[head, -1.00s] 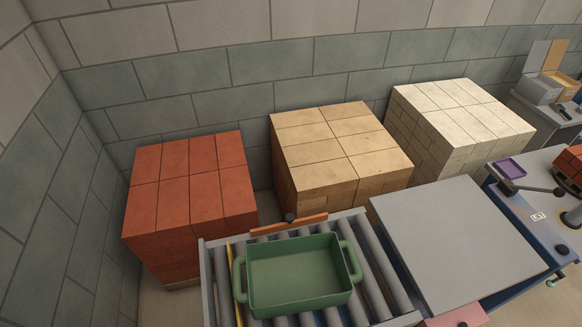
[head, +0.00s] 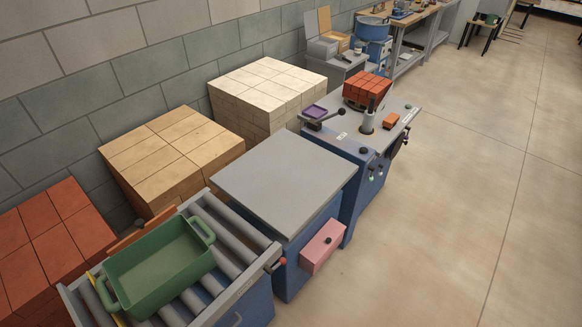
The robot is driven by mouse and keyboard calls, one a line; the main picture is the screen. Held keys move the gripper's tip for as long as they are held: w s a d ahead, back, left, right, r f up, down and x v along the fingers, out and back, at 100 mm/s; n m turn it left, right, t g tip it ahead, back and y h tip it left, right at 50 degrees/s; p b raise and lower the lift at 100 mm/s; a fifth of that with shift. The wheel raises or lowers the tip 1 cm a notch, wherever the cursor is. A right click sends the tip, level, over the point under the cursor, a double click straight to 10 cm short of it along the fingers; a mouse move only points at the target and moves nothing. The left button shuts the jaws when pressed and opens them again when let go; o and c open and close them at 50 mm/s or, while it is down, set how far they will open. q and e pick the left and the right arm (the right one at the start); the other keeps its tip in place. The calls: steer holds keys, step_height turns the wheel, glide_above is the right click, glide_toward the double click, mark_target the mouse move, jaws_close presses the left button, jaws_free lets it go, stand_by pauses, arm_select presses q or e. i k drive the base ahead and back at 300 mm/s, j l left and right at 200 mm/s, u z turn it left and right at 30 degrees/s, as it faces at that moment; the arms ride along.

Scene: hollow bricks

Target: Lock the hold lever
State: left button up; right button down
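No part is plainly marked as the hold lever. A dark lever arm with a round knob (head: 325,119) lies across the grey top of the blue machine (head: 352,180), beside a purple tray (head: 314,111). A short handle with a red tip (head: 281,262) sticks out at the right end of the roller conveyor (head: 225,256). Small dark knobs and handles (head: 371,169) sit on the blue machine's front. I cannot tell from here whether any of them is locked. Neither of my grippers is in view.
A green bin (head: 160,268) rests on the rollers. A grey-topped cabinet (head: 285,178) with a pink drawer-like box (head: 322,246) stands between conveyor and machine. Red bricks (head: 368,88) and a single brick (head: 390,121) lie on the machine. The floor at right (head: 450,230) is clear.

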mark_target(282, 261)
steer(key=j+z, duration=0.25)
steer(key=j, duration=0.2)
steer(key=j+z, duration=0.25)
steer(key=j, duration=0.15)
steer(key=l+u, duration=0.35)
steer(key=l, duration=0.2)
steer(key=l+u, duration=0.35)
steer(key=l, duration=0.2)
steer(key=l+u, duration=0.35)
steer(key=l, duration=0.2)
steer(key=u, duration=0.75)
steer(key=i+l, duration=0.1)
steer(key=l, duration=0.2)
steer(key=i+l+u, duration=0.1)
steer(key=l, duration=0.2)
steer(key=i+l, duration=0.1)
steer(key=l, duration=0.25)
